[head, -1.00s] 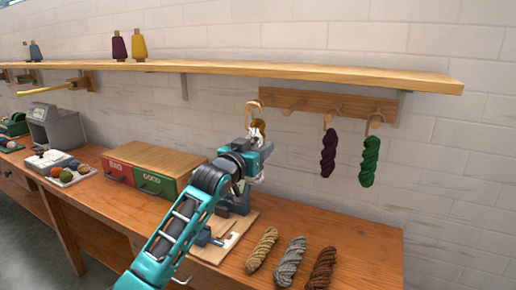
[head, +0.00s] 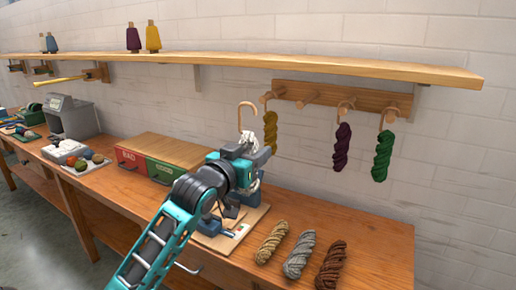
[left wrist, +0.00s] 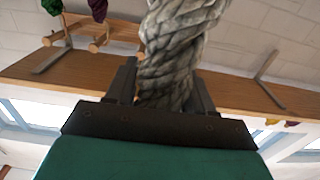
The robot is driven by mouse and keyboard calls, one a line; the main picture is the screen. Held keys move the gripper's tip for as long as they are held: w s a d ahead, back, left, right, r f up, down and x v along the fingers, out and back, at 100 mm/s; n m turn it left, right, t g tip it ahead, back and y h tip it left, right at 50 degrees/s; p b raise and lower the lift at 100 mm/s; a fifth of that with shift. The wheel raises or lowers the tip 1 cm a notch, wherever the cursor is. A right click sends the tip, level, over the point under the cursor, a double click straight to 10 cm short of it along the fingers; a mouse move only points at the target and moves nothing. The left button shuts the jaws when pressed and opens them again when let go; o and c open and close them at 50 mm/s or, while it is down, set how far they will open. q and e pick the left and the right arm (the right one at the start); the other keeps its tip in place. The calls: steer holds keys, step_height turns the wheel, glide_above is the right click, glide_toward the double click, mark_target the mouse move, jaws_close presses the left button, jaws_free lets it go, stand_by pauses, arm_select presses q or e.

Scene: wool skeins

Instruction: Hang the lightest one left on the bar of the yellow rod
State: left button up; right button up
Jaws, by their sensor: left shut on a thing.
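My left gripper (head: 243,152) is shut on a white skein (head: 250,139) with a wooden hook (head: 246,112) standing up above it. The skein also shows between the jaws in the left wrist view (left wrist: 180,60), where it looks pale grey. The gripper is above the bench, in front of the wall. The yellow rod (head: 62,81) sticks out from a wooden wall bracket under the shelf at the far left, well away from the gripper. A tan skein (head: 272,243), a grey skein (head: 299,254) and a brown skein (head: 330,264) lie on the bench. My right gripper is not in view.
A peg rail (head: 325,97) holds mustard (head: 270,132), purple (head: 342,148) and green (head: 382,157) skeins on hooks. A long shelf (head: 300,65) runs above. A box with red and green drawers (head: 162,153) and a grey machine (head: 70,118) stand on the bench.

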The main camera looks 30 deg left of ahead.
arm_select(q)
steer(key=shift+s+d, duration=0.1)
steer(key=shift+s, duration=2.65)
